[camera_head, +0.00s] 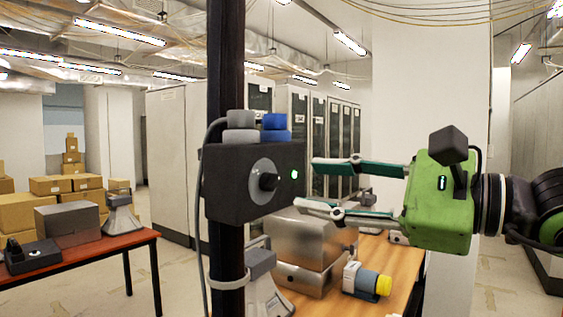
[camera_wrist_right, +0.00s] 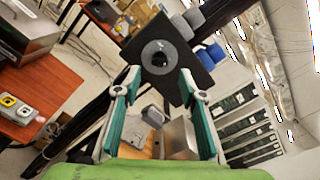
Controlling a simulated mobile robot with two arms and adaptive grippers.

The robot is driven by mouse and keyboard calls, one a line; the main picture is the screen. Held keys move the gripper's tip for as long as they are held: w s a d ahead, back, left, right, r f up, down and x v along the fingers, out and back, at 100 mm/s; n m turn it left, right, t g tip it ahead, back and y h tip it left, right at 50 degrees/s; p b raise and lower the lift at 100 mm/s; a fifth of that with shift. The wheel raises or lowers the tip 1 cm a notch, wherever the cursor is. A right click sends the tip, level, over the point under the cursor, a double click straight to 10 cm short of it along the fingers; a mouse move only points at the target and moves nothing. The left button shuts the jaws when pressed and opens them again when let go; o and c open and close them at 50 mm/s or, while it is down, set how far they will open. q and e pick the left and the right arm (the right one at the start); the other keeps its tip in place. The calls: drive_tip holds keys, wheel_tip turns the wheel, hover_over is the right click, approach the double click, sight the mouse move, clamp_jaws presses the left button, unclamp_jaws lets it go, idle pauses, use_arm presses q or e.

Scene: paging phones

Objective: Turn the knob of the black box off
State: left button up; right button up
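The black box (camera_head: 240,182) is fixed to a dark upright post, with a grey round dial plate and a black knob (camera_head: 268,181) on its front. A small green light (camera_head: 294,174) glows to the right of the knob. My right gripper (camera_head: 313,182) is open and empty, to the right of the box, its fingers pointing at it and apart from the knob. In the right wrist view, the knob (camera_wrist_right: 158,58) lies beyond the open fingertips, roughly centred between them. My left gripper is not in view.
The dark post (camera_head: 227,70) carries the box, with a grey cable (camera_head: 200,190) beside it. Grey and blue connectors (camera_head: 275,127) sit on top of the box. A wooden table (camera_head: 397,262) below holds metal boxes (camera_head: 305,240) and a yellow-tipped plug (camera_head: 367,282). The space between fingers and knob is clear.

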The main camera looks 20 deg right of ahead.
sight(275, 181)
drive_tip(key=p+x, duration=0.2)
drive_tip(key=x, duration=0.4)
drive_tip(key=shift+r+p, duration=0.15)
drive_tip(key=shift+p, duration=0.15)
drive_tip(key=shift+w+a, duration=0.35)
drive_tip(key=shift+w, duration=0.1)
clamp_jaws()
